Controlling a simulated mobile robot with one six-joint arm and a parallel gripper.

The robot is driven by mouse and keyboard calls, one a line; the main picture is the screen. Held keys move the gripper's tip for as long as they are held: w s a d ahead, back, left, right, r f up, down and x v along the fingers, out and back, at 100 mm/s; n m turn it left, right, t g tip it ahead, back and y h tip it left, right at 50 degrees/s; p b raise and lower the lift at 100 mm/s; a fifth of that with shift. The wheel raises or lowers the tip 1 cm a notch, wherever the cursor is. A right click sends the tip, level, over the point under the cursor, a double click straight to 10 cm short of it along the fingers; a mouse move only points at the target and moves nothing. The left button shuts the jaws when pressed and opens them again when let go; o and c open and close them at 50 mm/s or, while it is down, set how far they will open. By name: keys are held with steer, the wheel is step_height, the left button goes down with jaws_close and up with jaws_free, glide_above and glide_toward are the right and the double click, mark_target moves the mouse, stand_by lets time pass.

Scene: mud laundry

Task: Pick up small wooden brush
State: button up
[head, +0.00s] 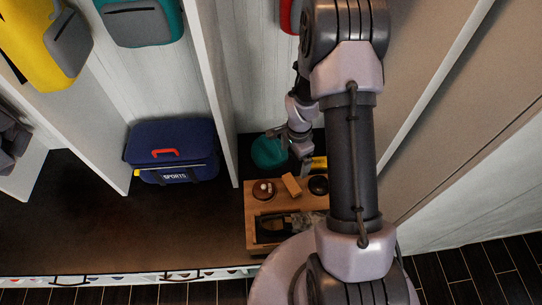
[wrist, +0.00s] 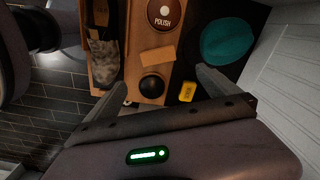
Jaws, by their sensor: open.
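A small tan wooden block (wrist: 158,57), likely the small wooden brush, lies on the wooden box (wrist: 132,42) in the wrist view. No bristles show. In the head view the block (head: 291,185) sits on the box (head: 250,232) between a round tin and a black round thing. My gripper (wrist: 161,78) is open and empty, its fingers wide apart. In the wrist view the block appears just beyond the fingertips, between their lines; I cannot tell the exact gap. In the head view my gripper (head: 303,150) is at the back of the box, partly hidden by my arm.
Close to the block are the POLISH tin (wrist: 165,14), a black round thing (wrist: 152,85) and a small yellow box (wrist: 187,91). A teal item (wrist: 228,38) lies beside the box. White panels (head: 213,80) stand left and right. A blue SPORTS bag (head: 172,150) stands further left.

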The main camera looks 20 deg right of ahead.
steer(key=b, duration=0.4)
glide_above(292, 183)
steer(key=f, duration=1.2)
steer(key=shift+w+a+f, duration=0.1)
steer(key=shift+a+f, duration=0.15)
steer(key=f+b, duration=0.1)
steer(key=f, duration=0.1)
steer(key=f+b, duration=0.1)
steer(key=f, duration=0.2)
steer(key=shift+d+f+b, duration=0.2)
steer(key=shift+f+b, duration=0.15)
steer(key=shift+r, duration=0.2)
steer(key=shift+c, duration=0.2)
steer(key=c, duration=1.3)
step_height(292, 183, up, 10)
steer(key=p, duration=0.4)
